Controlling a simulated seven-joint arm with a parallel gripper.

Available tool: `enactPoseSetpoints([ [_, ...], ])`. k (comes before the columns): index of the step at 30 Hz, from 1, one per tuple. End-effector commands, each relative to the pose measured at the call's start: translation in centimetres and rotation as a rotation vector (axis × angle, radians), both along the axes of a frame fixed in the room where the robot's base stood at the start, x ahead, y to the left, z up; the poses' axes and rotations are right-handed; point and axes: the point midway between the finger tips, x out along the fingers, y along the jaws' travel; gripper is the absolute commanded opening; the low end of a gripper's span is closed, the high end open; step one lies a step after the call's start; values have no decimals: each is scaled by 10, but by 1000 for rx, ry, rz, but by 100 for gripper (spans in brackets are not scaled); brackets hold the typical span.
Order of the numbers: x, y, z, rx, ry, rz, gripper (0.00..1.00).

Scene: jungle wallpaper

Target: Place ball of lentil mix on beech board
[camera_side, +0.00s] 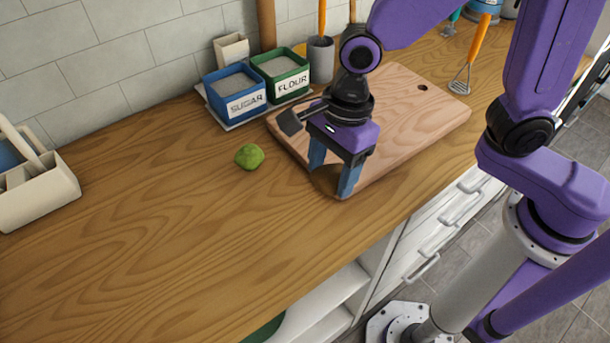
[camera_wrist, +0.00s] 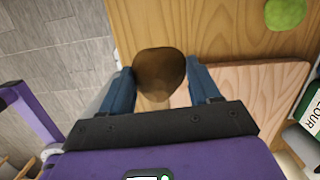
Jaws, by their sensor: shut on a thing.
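The ball of lentil mix (camera_wrist: 159,73) is a dark brown lump between the blue fingers of my gripper (camera_wrist: 160,82) in the wrist view. My gripper is shut on it. In the side view my gripper (camera_side: 331,182) points down at the near-left corner of the beech board, and the ball (camera_side: 325,180) shows only partly between the fingers. The beech board (camera_side: 405,125) is a pale wooden slab with a hole at its far right corner. It also shows in the wrist view (camera_wrist: 255,85), right of the ball. I cannot tell whether the ball touches anything below.
A green round lump (camera_side: 249,157) lies on the wooden counter (camera_side: 150,220), left of the board. Blue sugar (camera_side: 236,92) and green flour (camera_side: 281,75) boxes stand behind.

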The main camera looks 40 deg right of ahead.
Motion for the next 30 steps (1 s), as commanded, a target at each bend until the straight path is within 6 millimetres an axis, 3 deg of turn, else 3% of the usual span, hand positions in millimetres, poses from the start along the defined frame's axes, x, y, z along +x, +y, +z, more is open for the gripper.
enactPoseSetpoints([
  [9, -33, -30, 20, 3, -2, 1, 29],
  [17, -45, -42, 28, 1, -1, -2, 29],
  [23, -36, -57, 32, 2, -1, -78, 29],
  [30, -8, -100, 42, 4, -2, -312, 29],
])
